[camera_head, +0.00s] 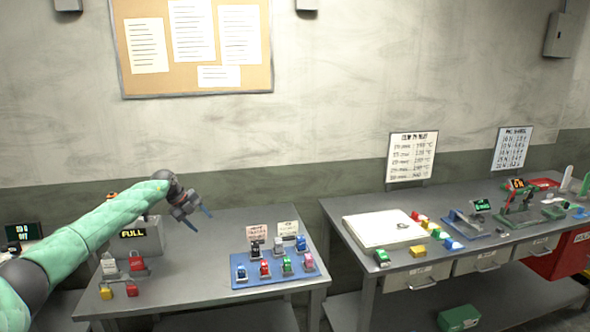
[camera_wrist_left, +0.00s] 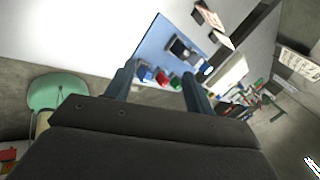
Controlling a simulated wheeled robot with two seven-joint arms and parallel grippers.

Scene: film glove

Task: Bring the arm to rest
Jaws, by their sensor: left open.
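My left arm, in a green padded sleeve (camera_head: 98,228), reaches in from the left in the head view. My left gripper (camera_head: 200,217) is at its end, in the air above the left workbench (camera_head: 205,270). Its two dark blue fingers also show in the left wrist view (camera_wrist_left: 158,85), spread apart with nothing between them. Beyond the fingers a blue mat (camera_wrist_left: 160,42) with small coloured items shows on the bench. My right gripper is in neither view.
The blue mat (camera_head: 240,272) holds several small coloured items. A grey box marked FULL (camera_head: 152,244) and red and yellow padlock-like pieces stand near my arm. A second bench (camera_head: 345,245) at the right carries a white board (camera_head: 372,231) and small devices. A gap separates the benches.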

